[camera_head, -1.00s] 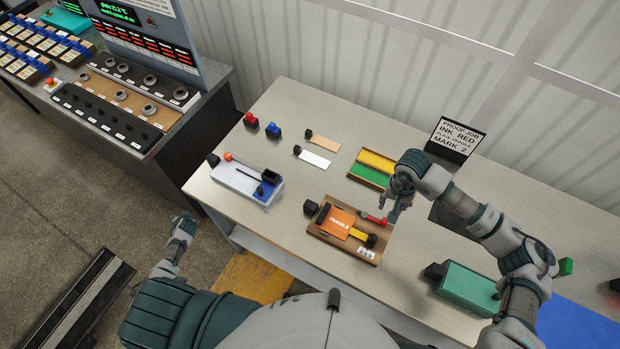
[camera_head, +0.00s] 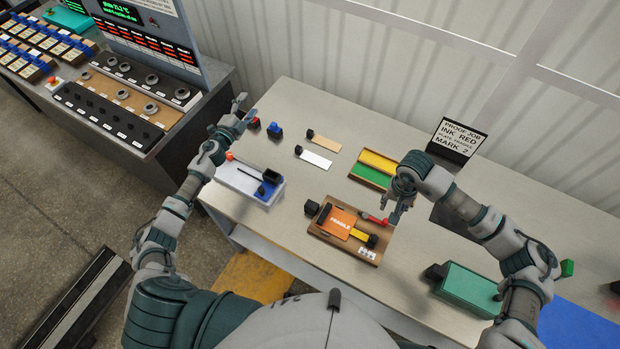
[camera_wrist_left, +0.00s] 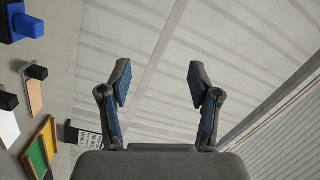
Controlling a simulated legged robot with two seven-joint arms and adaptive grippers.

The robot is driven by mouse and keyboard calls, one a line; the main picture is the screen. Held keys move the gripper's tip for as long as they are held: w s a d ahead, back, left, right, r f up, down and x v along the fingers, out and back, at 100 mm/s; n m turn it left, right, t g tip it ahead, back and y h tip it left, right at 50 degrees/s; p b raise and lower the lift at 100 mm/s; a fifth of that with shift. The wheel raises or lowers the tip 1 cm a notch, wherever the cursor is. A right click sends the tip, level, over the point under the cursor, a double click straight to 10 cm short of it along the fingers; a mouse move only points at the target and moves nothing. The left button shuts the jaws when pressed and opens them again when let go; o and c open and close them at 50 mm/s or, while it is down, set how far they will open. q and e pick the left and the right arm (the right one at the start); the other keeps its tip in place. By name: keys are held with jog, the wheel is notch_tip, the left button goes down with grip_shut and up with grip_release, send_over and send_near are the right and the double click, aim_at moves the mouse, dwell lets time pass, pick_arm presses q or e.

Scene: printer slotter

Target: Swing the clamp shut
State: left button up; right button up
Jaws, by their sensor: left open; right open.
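A wooden fixture (camera_head: 327,236) lies on the table. It holds an orange plate marked FRAGILE (camera_head: 341,222), a yellow bar with a black knob (camera_head: 360,234) and a red-handled lever (camera_head: 373,219) at its upper right edge. I cannot tell for sure which part is the clamp. My right gripper (camera_head: 394,215) is open, pointing down just beside the red lever; I cannot tell if they touch. My left gripper (camera_head: 241,106) is open and empty, raised over the table's left end; its spread fingers also show in the left wrist view (camera_wrist_left: 158,75).
A white and blue tray (camera_head: 235,181) lies under my left forearm. Red and blue stamps (camera_head: 274,130) stand near my left gripper. A yellow and green tray (camera_head: 374,161), a green box (camera_head: 468,288) and a sign (camera_head: 458,138) are also on the table. A control console (camera_head: 130,100) stands left.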

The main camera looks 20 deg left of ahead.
pick_arm(q)
jog(key=s+d+r+m+g+h, duration=0.1)
jog(key=d+r+m+g+h, duration=0.15)
jog(key=d+m+h, duration=0.45)
jog(key=s+d+r+m+g+h, duration=0.1)
jog(key=d+r+m+h, duration=0.3)
jog(key=d, duration=0.6)
jog(key=s+d+f+m+g, duration=0.1)
jog(key=s+d+m+g, duration=0.35)
jog(key=d+m, duration=0.3)
jog(key=s+d+m+g, duration=0.3)
jog(key=d+m+g, duration=0.25)
jog(key=d, duration=0.25)
jog(key=s+d+f+m+g+y, duration=0.3)
jog(key=s+d+f+m+g, duration=0.1)
jog(key=s+m, duration=0.4)
jog(key=m+y, duration=1)
jog(key=y, duration=0.1)
send_over(312, 204)
notch_tip(312, 204, down, 4)
jog(key=shift+g, duration=0.25)
jog(key=f, duration=0.8)
jog(key=shift+s+d, duration=0.1)
jog(key=shift+d, duration=0.1)
jog(key=f, duration=0.8)
jog(key=shift+a, duration=0.3)
jog(key=shift+d, duration=0.1)
pick_arm(e)
jog(key=shift+d, duration=0.25)
